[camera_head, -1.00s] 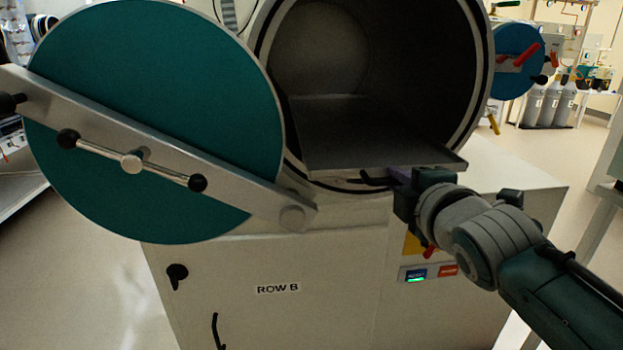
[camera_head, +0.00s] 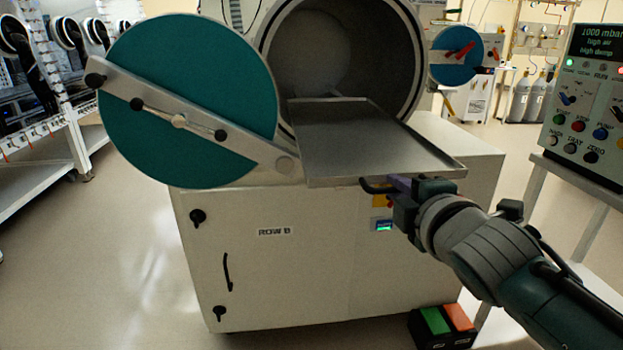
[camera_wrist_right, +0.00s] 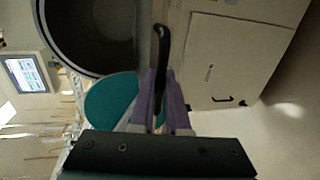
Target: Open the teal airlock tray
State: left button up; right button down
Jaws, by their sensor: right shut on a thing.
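The airlock (camera_head: 412,75) is an open round chamber with a dark inside. Its teal round door (camera_head: 190,70) stands swung aside to the left, with a metal bar across it. The flat grey metal tray (camera_head: 385,150) sticks far out of the chamber toward me. A black handle (camera_head: 376,187) sits under the tray's front edge. My right gripper (camera_head: 395,187) is shut on this handle, and in the right wrist view the purple fingers (camera_wrist_right: 160,95) close around the black handle (camera_wrist_right: 162,45). My left gripper is not in view.
A white cabinet (camera_head: 330,250) labelled as a row carries the airlock. A control panel (camera_head: 590,100) on a stand is at the right. A green and red pedal box (camera_head: 445,322) lies on the floor. A white rack (camera_head: 35,170) stands at left; floor between is clear.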

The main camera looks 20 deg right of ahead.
jog(key=shift+r, duration=0.1)
dwell(0.3)
jog(key=c, duration=0.9)
grip_release()
jog(key=shift+s, duration=0.1)
jog(key=p+v, duration=0.1)
jog(key=v, duration=0.9)
jog(key=shift+p, duration=0.4)
